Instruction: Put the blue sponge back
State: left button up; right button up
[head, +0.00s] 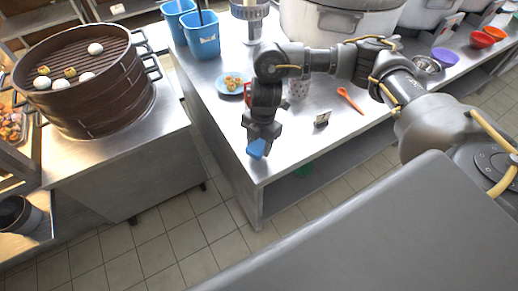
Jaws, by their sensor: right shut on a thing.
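The blue sponge (256,149) is between the fingers of my right gripper (258,141), near the front left corner of the steel counter (240,130). My right gripper points down and is shut on the sponge. From this angle I cannot tell whether the sponge touches the counter top or hangs just above it. My left gripper is not in view.
Two blue bins (201,40) stand at the counter's back left. A blue plate (231,84) of food, an orange spoon (350,100) and a small sign (322,119) lie near my right arm. Stockpots (335,22) stand behind. A bamboo steamer (88,85) is at left.

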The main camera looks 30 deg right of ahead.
aim_at(260, 144)
jog(key=shift+f, duration=1.55)
jog(key=shift+f, duration=0.1)
jog(key=o, duration=0.9)
jog(key=shift+o, duration=0.2)
jog(key=shift+r, duration=0.3)
jog(key=r, duration=0.4)
jog(key=d+r, duration=0.1)
jog(key=r, duration=0.6)
jog(key=shift+w+d+r, duration=0.3)
jog(key=shift+w, duration=0.05)
